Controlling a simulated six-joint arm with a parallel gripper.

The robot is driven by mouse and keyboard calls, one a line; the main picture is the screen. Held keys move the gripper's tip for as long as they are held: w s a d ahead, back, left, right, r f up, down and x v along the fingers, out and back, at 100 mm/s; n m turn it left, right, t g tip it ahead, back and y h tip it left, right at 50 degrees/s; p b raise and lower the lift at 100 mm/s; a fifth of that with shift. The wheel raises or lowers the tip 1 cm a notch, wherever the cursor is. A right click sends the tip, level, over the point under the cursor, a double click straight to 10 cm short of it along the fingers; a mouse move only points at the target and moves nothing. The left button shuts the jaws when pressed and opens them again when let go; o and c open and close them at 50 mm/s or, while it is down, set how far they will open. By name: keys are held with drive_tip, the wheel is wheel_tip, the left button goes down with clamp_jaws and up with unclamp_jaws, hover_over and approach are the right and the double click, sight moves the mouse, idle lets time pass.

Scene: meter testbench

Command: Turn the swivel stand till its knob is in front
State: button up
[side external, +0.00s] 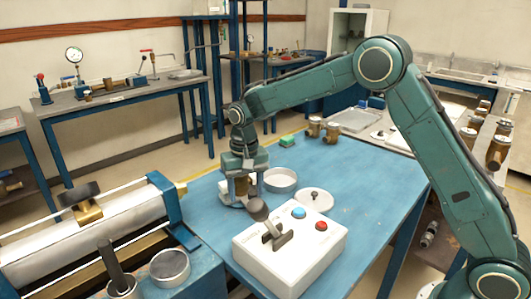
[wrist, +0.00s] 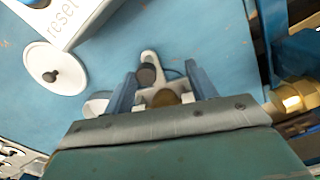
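The swivel stand shows in the wrist view as a pale stand (wrist: 148,58) with a dark round knob (wrist: 147,75) and a brown, brassy part (wrist: 166,98) near it. In the side external view its brown part (side external: 242,187) shows between my fingers, and its knob cannot be made out there. My gripper (side external: 244,196) points down at the blue table, its two fingers standing apart on either side of the stand. In the wrist view the gripper (wrist: 160,78) straddles the stand. Whether the fingers press on it is not clear.
A white box (side external: 290,255) with a lever, a blue button and a red button stands close in front of my gripper. A white lid (side external: 315,200) and a round dish (side external: 281,179) lie to the right. A large cylinder rig (side external: 100,230) stands left.

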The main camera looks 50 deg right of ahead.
drive_tip(key=shift+w+a, duration=0.15)
drive_tip(key=shift+a, duration=0.05)
drive_tip(key=shift+w+a, duration=0.25)
drive_tip(key=shift+a, duration=0.1)
drive_tip(key=shift+w+a, duration=0.1)
drive_tip(key=shift+a, duration=0.05)
idle(0.4)
drive_tip(key=shift+w+a, duration=0.3)
drive_tip(key=shift+a, duration=0.05)
drive_tip(key=o, duration=0.4)
drive_tip(key=shift+o, duration=0.2)
drive_tip(key=shift+r, duration=0.15)
